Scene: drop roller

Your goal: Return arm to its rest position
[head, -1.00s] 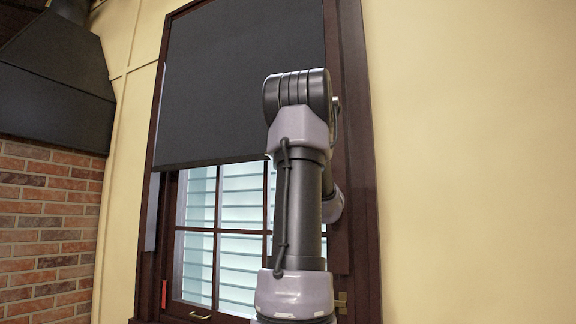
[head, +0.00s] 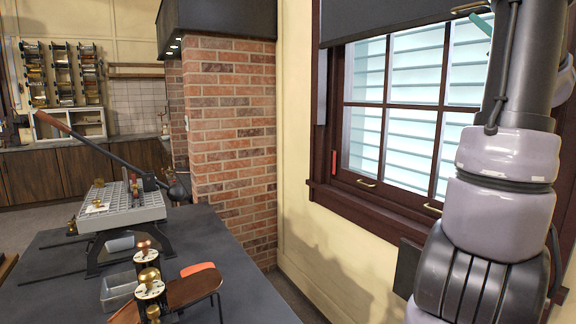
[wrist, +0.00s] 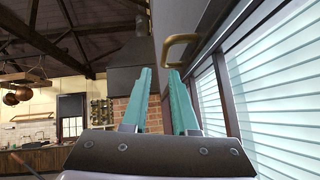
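My gripper (wrist: 162,88) shows in the wrist view as two teal fingers, apart, with nothing between them. A brass handle (wrist: 182,48) on the dark roller shade (wrist: 180,20) lies just beyond and to the right of the fingertips; I cannot tell whether they touch. In the head view the shade (head: 385,14) covers the top of the window (head: 400,100), and its handle (head: 468,8) sits on its lower edge. My arm stands upright at the right of the head view, with part of a teal finger (head: 485,25) showing beside it; the rest of the gripper is hidden.
A dark table (head: 60,285) with a grey gridded press (head: 125,210) and small brass-topped devices (head: 150,290) stands at lower left. A brick pillar (head: 235,140) rises behind it under a dark hood (head: 222,18). The window sill (head: 365,208) is close to my arm.

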